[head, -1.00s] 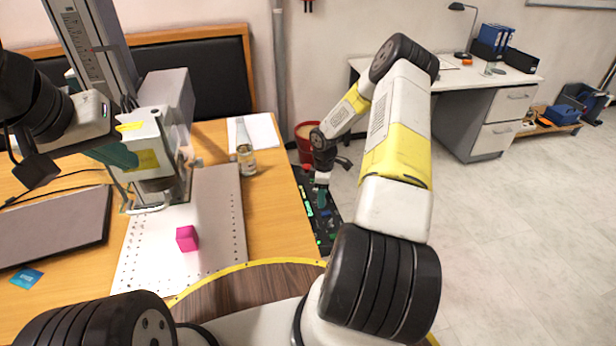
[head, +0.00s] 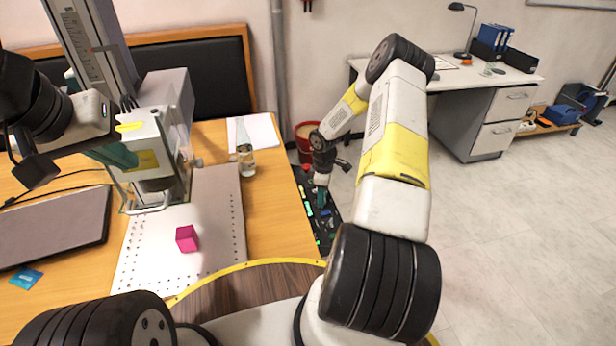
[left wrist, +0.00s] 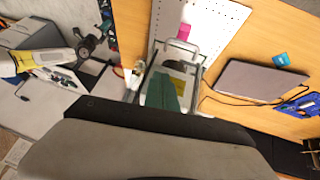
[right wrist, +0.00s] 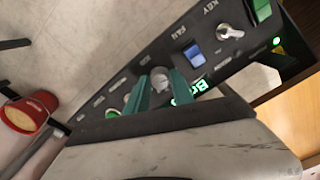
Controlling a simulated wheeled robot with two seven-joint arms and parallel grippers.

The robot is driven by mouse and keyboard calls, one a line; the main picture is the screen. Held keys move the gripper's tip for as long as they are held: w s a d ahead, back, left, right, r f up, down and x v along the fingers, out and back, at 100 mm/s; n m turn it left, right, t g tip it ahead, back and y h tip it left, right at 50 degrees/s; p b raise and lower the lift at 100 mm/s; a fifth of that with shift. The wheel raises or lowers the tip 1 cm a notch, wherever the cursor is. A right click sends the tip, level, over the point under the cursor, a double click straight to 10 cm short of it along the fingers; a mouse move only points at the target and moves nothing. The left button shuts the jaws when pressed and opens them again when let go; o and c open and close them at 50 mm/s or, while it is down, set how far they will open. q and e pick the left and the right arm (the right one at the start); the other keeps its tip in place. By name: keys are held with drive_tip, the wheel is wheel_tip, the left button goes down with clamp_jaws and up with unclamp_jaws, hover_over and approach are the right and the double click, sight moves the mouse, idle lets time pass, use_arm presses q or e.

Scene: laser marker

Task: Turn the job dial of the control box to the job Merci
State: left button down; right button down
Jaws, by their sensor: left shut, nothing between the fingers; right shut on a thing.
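The black control box (head: 328,228) stands beside the right edge of the table. In the right wrist view its panel (right wrist: 262,58) shows a key switch (right wrist: 230,32), a blue rocker (right wrist: 194,54) and a grey dial (right wrist: 160,76). Green letters on a display (right wrist: 190,92) start like "Br"; a finger hides the rest. My right gripper (right wrist: 160,82) has its green fingers on both sides of the dial and is shut on it. It also shows in the head view (head: 321,194). My left gripper (head: 118,156) is shut and empty beside the laser marker head (head: 158,150).
A pink cube (head: 187,238) sits on the perforated plate (head: 215,215). A bottle (head: 246,160) stands behind it near the table's right edge. A laptop (head: 50,225) lies at the left. A red bucket (right wrist: 30,112) stands on the floor near the box.

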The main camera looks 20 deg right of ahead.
drive_tip(key=shift+m, duration=2.5)
drive_tip(key=c, duration=1.1)
unclamp_jaws()
drive_tip(key=shift+r, duration=3.95)
